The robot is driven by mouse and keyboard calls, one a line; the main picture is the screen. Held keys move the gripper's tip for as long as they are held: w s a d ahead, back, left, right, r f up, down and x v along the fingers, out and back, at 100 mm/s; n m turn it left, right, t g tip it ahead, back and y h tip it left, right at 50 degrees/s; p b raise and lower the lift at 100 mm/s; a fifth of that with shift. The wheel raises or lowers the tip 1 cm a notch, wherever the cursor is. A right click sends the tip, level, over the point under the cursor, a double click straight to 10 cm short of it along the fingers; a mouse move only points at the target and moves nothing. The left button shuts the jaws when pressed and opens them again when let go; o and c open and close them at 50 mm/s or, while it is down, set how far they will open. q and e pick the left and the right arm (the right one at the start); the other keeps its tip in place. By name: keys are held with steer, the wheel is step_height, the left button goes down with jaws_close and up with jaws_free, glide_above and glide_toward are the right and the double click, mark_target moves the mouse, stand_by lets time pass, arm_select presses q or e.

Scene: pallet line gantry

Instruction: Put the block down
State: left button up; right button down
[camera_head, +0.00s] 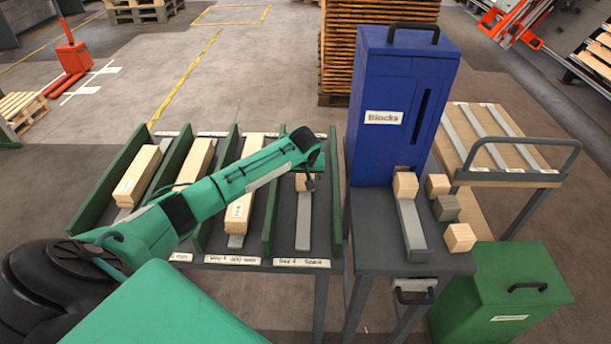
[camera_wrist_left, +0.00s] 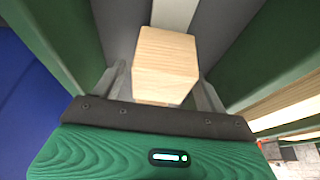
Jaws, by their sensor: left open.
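A light wooden block (camera_head: 301,185) sits in the rightmost bay of the green-walled rack, over the pale strip (camera_head: 304,225) on the bay floor. In the left wrist view the block (camera_wrist_left: 166,58) lies between the two fingers. My left gripper (camera_wrist_left: 163,90) is open, with one finger on each side of the block and what look like narrow gaps. In the head view my left arm reaches over the rack from the left, and the gripper (camera_head: 309,182) partly hides the block. My right gripper is not in view.
Green dividers (camera_head: 270,205) separate the bays; the other bays hold long wooden pieces (camera_head: 238,215). A blue "Blocks" dispenser (camera_head: 385,150) stands right of the rack, with several small blocks (camera_head: 460,238) at its foot. A green bin (camera_head: 505,290) and a cart (camera_head: 520,175) stand further right.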

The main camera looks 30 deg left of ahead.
arm_select(q)
steer(key=v, duration=1.1)
steer(key=shift+r+b, duration=0.25)
steer(key=shift+b, duration=0.15)
steer(key=shift+d+f, duration=0.1)
